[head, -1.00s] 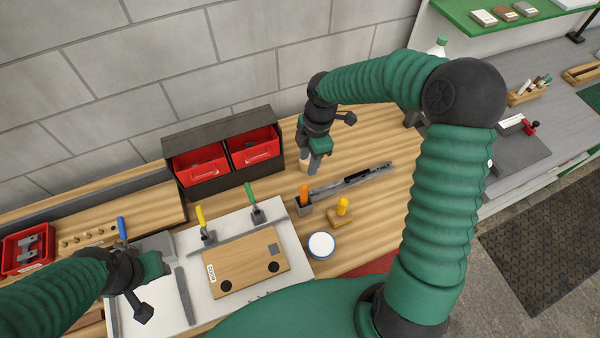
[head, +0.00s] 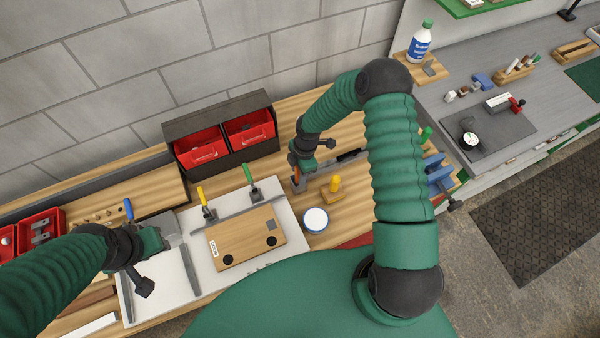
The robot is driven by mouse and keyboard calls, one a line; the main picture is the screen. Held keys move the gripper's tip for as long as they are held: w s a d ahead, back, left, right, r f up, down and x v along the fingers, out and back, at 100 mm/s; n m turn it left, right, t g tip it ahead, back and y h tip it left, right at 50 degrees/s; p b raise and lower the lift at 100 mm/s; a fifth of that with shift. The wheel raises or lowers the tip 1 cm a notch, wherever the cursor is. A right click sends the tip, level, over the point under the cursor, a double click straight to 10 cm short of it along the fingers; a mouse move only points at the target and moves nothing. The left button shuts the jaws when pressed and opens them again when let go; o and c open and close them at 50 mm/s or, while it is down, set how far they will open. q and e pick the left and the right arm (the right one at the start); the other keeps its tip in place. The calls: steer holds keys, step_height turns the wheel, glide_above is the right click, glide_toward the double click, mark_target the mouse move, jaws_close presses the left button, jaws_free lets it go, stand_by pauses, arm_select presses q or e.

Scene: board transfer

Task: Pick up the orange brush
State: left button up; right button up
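The orange brush (head: 292,160) shows only as a small orange patch in the head view, at the dark holder (head: 298,188) on the wooden bench. My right gripper (head: 299,175) points down at it and hides most of the brush and part of the holder. I cannot tell whether its fingers are apart or closed on the handle. My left gripper (head: 161,238) is at the left, over the edge of the white board; its fingers are too unclear to tell open from shut.
A wooden board (head: 240,240) lies on the white sheet, with yellow-handled (head: 202,196) and green-handled (head: 248,175) tools behind it. A yellow-knobbed block (head: 333,187) and a round white-topped tin (head: 315,220) stand close right of the holder. Red bins (head: 203,150) stand behind.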

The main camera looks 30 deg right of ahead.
steer(key=shift+a+f, duration=0.1)
steer(key=shift+a, duration=0.1)
steer(key=shift+w+a, duration=0.2)
steer(key=c, duration=0.5)
jaws_close()
steer(key=shift+s+d, duration=0.1)
steer(key=shift+d, duration=0.1)
stand_by(0.3)
